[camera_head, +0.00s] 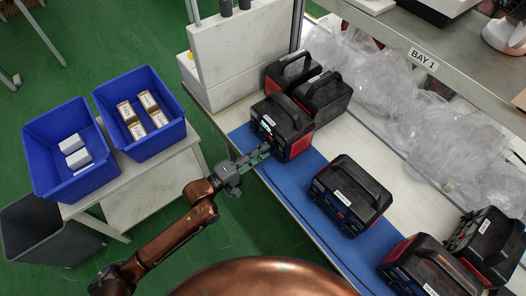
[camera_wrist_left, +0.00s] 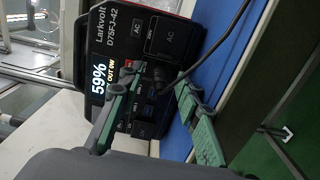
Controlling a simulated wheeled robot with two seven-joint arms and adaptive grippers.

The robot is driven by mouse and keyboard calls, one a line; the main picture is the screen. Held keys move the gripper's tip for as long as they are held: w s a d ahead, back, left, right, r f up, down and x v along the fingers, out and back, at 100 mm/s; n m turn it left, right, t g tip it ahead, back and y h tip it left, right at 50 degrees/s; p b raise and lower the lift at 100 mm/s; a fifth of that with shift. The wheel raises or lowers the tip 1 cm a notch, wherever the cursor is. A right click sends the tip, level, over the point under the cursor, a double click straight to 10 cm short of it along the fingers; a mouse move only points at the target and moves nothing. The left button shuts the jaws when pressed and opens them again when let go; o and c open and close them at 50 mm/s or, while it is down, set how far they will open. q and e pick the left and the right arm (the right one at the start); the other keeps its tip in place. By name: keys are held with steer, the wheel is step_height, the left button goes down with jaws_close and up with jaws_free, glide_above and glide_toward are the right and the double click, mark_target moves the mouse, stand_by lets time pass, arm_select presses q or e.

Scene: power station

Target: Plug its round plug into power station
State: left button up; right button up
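A black and red power station (camera_head: 282,122) stands on the blue mat, its front panel facing my left gripper (camera_head: 264,152). In the left wrist view the power station (camera_wrist_left: 112,40) shows a lit 59% display, AC covers and several sockets. The round black plug (camera_wrist_left: 157,76) is at the front panel, with its black cable running up and right. My left gripper (camera_wrist_left: 157,75) has its green fingers apart on either side of the plug, with gaps visible. How deep the plug sits cannot be told. My right gripper is not in view.
More power stations stand behind it and along the blue mat (camera_head: 268,188), one (camera_head: 350,196) nearby to the right. Blue bins (camera_head: 140,88) with boxes stand on a side table at left. Clear plastic wrap (camera_head: 390,85) lines the bench's back under a shelf.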

arm_select(q)
steer(key=v, duration=1.1)
steer(key=shift+s+a, duration=0.15)
steer(key=shift+a, duration=0.15)
